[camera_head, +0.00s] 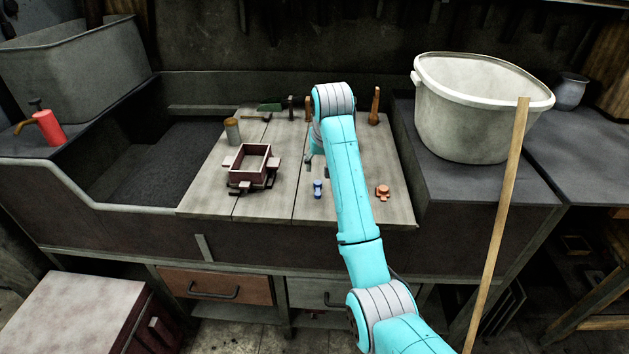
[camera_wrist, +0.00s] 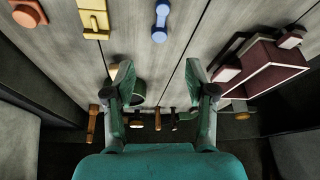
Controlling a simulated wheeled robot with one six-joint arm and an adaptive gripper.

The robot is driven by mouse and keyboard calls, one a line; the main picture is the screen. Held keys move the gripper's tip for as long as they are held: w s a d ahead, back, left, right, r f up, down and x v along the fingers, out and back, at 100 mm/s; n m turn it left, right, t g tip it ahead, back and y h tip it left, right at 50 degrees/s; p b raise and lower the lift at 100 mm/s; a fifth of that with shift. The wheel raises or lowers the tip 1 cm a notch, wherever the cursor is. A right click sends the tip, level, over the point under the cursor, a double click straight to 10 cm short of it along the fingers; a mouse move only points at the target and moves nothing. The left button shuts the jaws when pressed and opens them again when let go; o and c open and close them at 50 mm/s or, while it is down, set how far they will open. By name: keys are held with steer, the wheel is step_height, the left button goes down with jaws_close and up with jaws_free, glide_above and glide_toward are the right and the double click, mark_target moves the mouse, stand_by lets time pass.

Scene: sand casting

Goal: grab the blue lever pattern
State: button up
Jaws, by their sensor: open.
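The blue lever pattern (camera_head: 318,188) lies on the wooden board, just left of my arm in the head view. In the wrist view the blue lever pattern (camera_wrist: 160,22) shows near the top edge, beyond the fingertips and roughly between their lines. It is dumbbell-shaped with two round ends. My gripper (camera_wrist: 152,68) has its fingers spread wide with nothing held between them. In the head view my gripper (camera_head: 312,162) is partly hidden by my arm, above the board and behind the blue pattern. The fingers appear apart from the pattern.
An orange pattern (camera_head: 383,191) lies right of my arm. A yellow pattern (camera_wrist: 93,18) shows only in the wrist view. A dark red box-shaped flask (camera_head: 250,165) stands left. Tools line the board's back edge. A white bucket (camera_head: 470,110) stands at right.

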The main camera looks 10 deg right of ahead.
mark_target(318, 182)
steer(key=x, duration=1)
steer(key=shift+w+d+f, duration=0.1)
steer(key=shift+w+f, duration=0.1)
steer(key=shift+f, duration=0.05)
jaws_close()
